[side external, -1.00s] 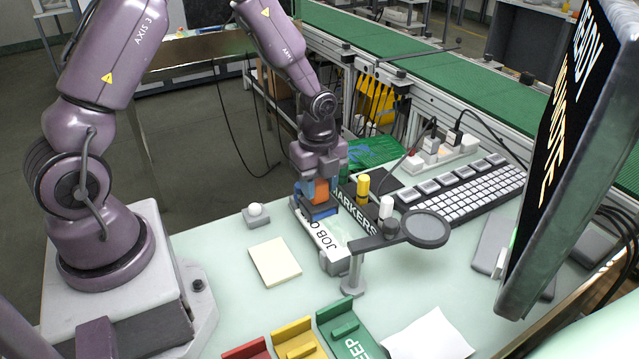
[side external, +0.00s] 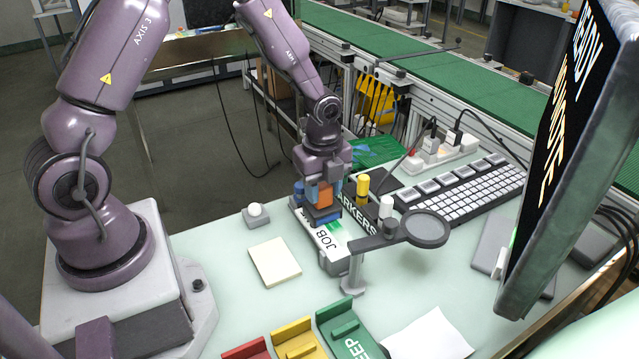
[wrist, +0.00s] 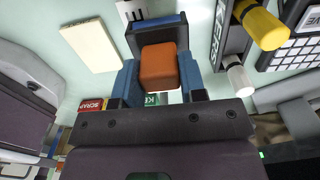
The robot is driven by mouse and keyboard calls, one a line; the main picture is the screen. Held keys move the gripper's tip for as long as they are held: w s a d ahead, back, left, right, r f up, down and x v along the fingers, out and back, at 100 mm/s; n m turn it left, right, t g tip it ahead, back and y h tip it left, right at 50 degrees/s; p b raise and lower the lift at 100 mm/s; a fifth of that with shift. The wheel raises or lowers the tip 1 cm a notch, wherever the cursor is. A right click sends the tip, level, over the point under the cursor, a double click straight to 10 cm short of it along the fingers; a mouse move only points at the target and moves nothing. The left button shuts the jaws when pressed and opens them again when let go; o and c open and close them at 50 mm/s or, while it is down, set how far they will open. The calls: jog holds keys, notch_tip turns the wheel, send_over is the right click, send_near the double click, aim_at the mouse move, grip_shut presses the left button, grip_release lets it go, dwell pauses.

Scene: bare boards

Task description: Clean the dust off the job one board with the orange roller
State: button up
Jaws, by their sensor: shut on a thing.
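The orange roller (side external: 325,194) is held between the fingers of my gripper (side external: 320,197), low over the back of the job one board. In the wrist view the orange block (wrist: 159,66) sits between the blue fingers of my gripper (wrist: 160,85), with a dark blue-edged part beyond it. The job one board (side external: 326,240) is a white board with a partly hidden "JOB" label and a green patch beside it. Its back part is hidden by my gripper and the roller. I cannot tell whether the roller touches the board, and no dust can be made out.
A cream pad (side external: 275,262) and a white button (side external: 256,211) lie left. Colored trays (side external: 345,330) are in front.

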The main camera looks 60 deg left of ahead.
jog(key=shift+d, duration=3.2)
jog(key=shift+a, duration=4)
jog(key=shift+d, duration=3.95)
jog(key=shift+a, duration=3.9)
